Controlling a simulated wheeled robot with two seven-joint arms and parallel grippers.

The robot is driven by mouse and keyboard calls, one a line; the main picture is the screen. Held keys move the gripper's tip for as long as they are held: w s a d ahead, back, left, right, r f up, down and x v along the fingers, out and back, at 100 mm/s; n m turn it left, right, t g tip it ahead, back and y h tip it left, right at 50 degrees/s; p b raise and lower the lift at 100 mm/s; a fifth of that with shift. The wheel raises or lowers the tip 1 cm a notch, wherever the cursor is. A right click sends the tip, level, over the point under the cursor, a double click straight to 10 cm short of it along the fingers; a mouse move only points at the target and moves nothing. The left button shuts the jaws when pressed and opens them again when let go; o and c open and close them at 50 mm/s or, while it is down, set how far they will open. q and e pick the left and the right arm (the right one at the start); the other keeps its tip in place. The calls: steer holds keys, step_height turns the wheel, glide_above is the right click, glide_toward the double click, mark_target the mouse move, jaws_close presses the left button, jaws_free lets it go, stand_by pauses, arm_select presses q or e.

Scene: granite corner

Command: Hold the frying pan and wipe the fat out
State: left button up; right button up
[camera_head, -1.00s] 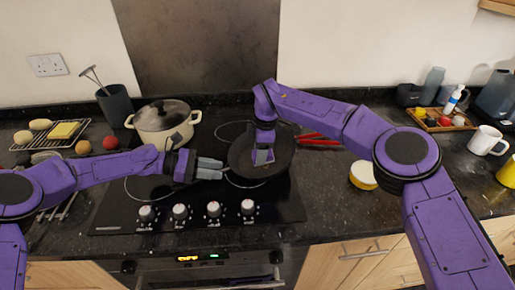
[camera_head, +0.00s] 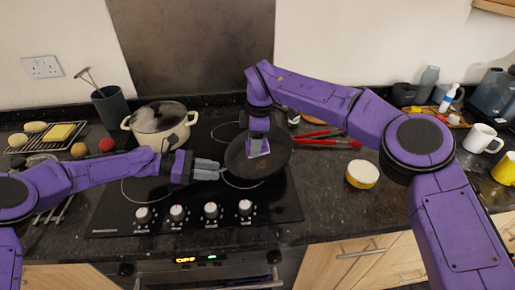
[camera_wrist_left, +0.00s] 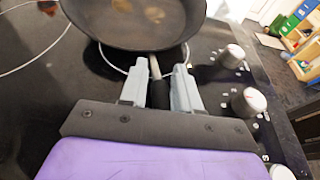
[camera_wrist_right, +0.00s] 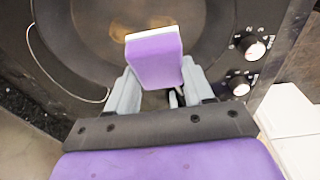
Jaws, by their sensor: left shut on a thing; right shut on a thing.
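The dark frying pan (camera_head: 274,165) sits on the right part of the black hob. My left gripper (camera_head: 219,170) is shut on its handle, at the pan's left side; the handle also shows between the fingers in the left wrist view (camera_wrist_left: 155,68). My right gripper (camera_head: 258,143) is above the pan, pointing down, shut on a purple and pale sponge (camera_wrist_right: 154,58). The sponge is over the pan's inside; whether it touches the bottom I cannot tell. Brownish fat patches (camera_wrist_left: 154,14) show on the pan's bottom in the left wrist view.
A cream pot with a lid (camera_head: 160,122) stands behind my left arm. Red tongs (camera_head: 328,142) lie right of the pan. A round yellow and white tub (camera_head: 362,175) stands on the counter. Hob knobs (camera_head: 211,210) line the front. A white mug (camera_head: 482,138) stands far right.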

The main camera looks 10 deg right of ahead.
steer(key=shift+r, duration=0.2)
steer(key=shift+a+r, duration=0.25)
steer(key=shift+r, duration=0.45)
steer(key=shift+a+r, duration=0.2)
steer(key=shift+r, duration=0.5)
steer(key=shift+y, duration=0.6)
steer(key=d, duration=0.3)
steer(key=s+d, duration=0.1)
steer(key=d, duration=0.3)
steer(key=s+d, duration=0.1)
steer(key=d, duration=0.3)
steer(key=shift+s+f, duration=0.1)
steer(key=shift+s, duration=0.15)
steer(key=s+d+f+y, duration=0.1)
steer(key=s+d+y, duration=0.1)
steer(key=s+d, duration=0.8)
steer(key=f, duration=1)
steer(key=shift+d, duration=0.3)
steer(key=shift+f, duration=0.1)
